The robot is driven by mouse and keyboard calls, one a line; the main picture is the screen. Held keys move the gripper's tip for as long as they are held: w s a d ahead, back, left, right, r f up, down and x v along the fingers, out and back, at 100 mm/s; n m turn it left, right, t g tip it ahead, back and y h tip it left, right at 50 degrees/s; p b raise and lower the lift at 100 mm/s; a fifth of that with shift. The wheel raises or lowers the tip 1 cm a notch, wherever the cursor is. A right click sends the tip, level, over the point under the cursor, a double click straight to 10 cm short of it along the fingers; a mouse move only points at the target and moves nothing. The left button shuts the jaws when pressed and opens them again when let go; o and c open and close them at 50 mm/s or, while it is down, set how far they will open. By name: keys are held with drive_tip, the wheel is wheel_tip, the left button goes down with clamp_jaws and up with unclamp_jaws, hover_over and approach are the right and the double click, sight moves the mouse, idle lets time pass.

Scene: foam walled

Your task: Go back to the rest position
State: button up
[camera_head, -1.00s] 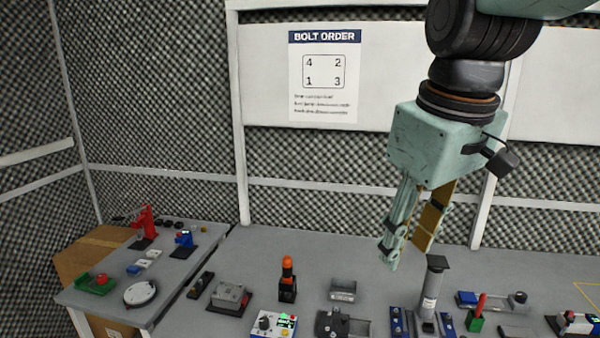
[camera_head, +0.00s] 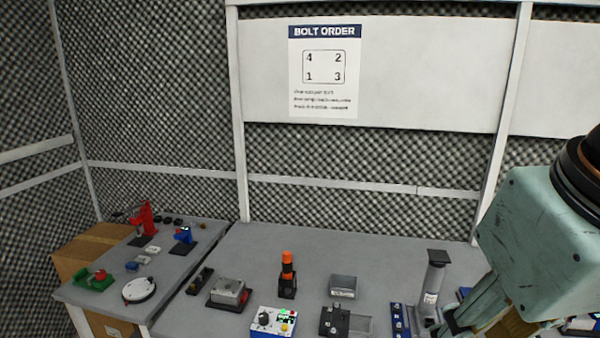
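My gripper (camera_head: 478,325) is at the lower right of the head view, close to the camera. Its pale green body (camera_head: 545,240) fills the right edge, and its fingers point down and to the left. The fingertips are partly cut off by the lower edge, so I cannot tell how far apart they are or whether they hold anything. In the picture they overlap the area beside the grey post (camera_head: 434,285) on the bench.
The grey bench (camera_head: 290,240) carries an orange-topped device (camera_head: 287,275), a grey box (camera_head: 230,292), a control box (camera_head: 272,321) and a small bin (camera_head: 343,286). A side table (camera_head: 205,258) at left holds red and blue tools. A bolt order sign (camera_head: 323,70) hangs behind.

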drive_tip(key=shift+s+d+f+m, duration=0.15)
drive_tip(key=shift+s+f, duration=0.15)
drive_tip(key=shift+s, duration=0.25)
drive_tip(key=shift+s+a+f+m, duration=0.15)
drive_tip(key=shift+s+f, duration=0.15)
drive_tip(key=shift+s, duration=0.2)
idle(0.4)
